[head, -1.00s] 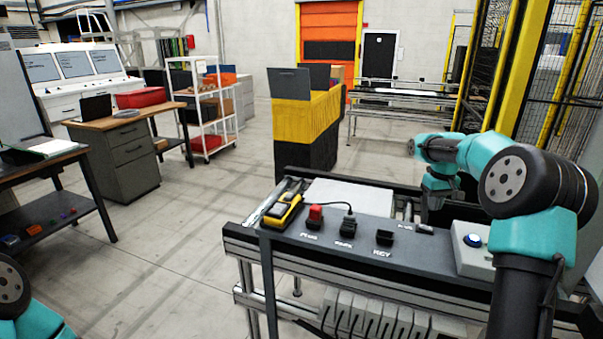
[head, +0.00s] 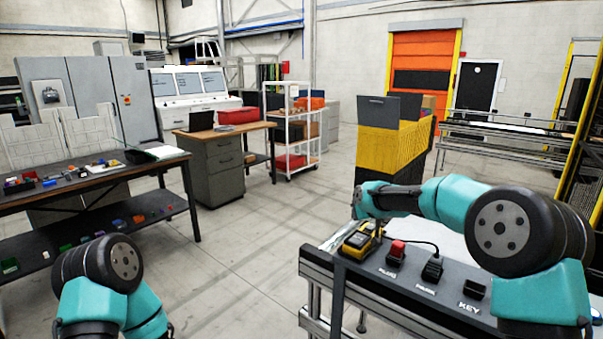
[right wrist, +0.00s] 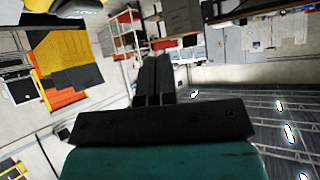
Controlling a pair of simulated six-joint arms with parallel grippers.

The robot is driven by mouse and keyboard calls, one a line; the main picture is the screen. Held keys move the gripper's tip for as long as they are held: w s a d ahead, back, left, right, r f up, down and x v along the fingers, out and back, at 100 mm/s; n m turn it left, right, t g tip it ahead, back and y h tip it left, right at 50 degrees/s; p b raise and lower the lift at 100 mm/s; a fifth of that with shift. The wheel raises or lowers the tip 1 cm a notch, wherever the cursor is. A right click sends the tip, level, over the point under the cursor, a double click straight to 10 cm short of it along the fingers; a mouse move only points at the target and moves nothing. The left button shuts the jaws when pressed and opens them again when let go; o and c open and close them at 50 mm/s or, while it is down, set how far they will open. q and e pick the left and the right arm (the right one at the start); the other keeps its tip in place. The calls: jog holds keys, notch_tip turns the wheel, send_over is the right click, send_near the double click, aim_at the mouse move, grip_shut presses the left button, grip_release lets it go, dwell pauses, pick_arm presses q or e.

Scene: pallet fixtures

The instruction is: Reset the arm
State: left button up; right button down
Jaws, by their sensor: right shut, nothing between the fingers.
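My right arm reaches in from the right in the head view, bent over the grey bench panel (head: 415,283). Its wrist end hangs near the yellow handheld device (head: 360,240) at the panel's left end; I cannot tell whether they touch. My right gripper (right wrist: 154,62) shows in the right wrist view with its two dark fingers together and nothing between them. Only teal and black links of my left arm show at the lower left of the head view; the left gripper is out of the picture.
The panel also carries a red connector (head: 397,250), a black connector (head: 433,267) and a black socket by the word KEY (head: 475,289). A table with small parts (head: 90,183) stands left. A yellow-and-black bin (head: 390,140) stands behind the bench. Open floor lies between.

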jog(key=a+r+n+t+y, duration=0.1)
jog(key=a+t+y, duration=0.1)
jog(key=a, duration=1.3)
jog(key=s+a+f, duration=0.3)
jog(key=a+f, duration=0.1)
jog(key=s+d+f+m+g+h, duration=0.15)
jog(key=s+d+f, duration=0.35)
jog(key=f, duration=0.5)
jog(key=s+d+f+m+g, duration=0.1)
jog(key=s+d+f+g, duration=0.1)
jog(key=s+d+f, duration=0.5)
jog(key=s+d+f+m+g+h, duration=0.15)
jog(key=s+f, duration=0.25)
jog(key=f, duration=0.8)
jog(key=s+d+f+m+g, duration=0.1)
jog(key=s+d+f+g, duration=0.1)
jog(key=s, duration=0.6)
jog(key=s+d+f+m+g, duration=0.1)
jog(key=s+d+f, duration=0.3)
jog(key=s, duration=0.5)
jog(key=s+d+f+m+g, duration=0.1)
jog(key=s+d+f+g, duration=0.2)
jog(key=s, duration=0.6)
notch_tip(320, 180, down, 2)
jog(key=shift+f, duration=0.1)
